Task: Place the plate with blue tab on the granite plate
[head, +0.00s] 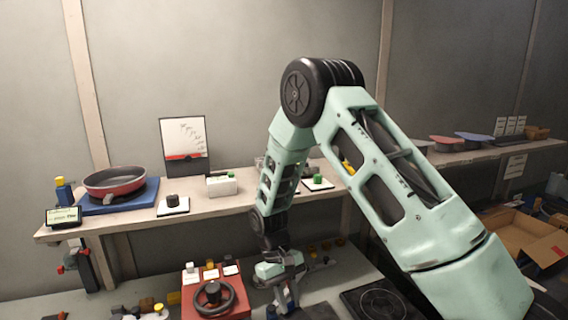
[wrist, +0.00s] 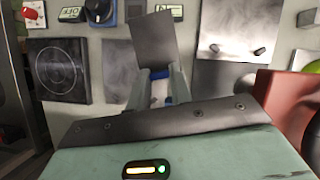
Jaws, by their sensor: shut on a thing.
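My gripper (wrist: 157,88) is shut on the plate with blue tab (wrist: 152,42), a dark grey square plate. The blue tab (wrist: 158,74) shows between the fingers, and the plate extends away from them. In the head view my gripper (head: 286,298) is low over the work table, between a red box and a black hotplate; the held plate cannot be made out there. A grey square plate (wrist: 212,88) lies to the right of the fingers in the wrist view. Whether it or the paler mottled plate (wrist: 238,28) above it is the granite plate, I cannot tell.
The black hotplate (wrist: 62,70) with ring marks lies left of my gripper in the wrist view. The red box (head: 208,295) with a black wheel stands left of my gripper. A shelf behind holds a red pan (head: 114,182) on a blue board (head: 118,197). An open cardboard box (head: 525,238) is at right.

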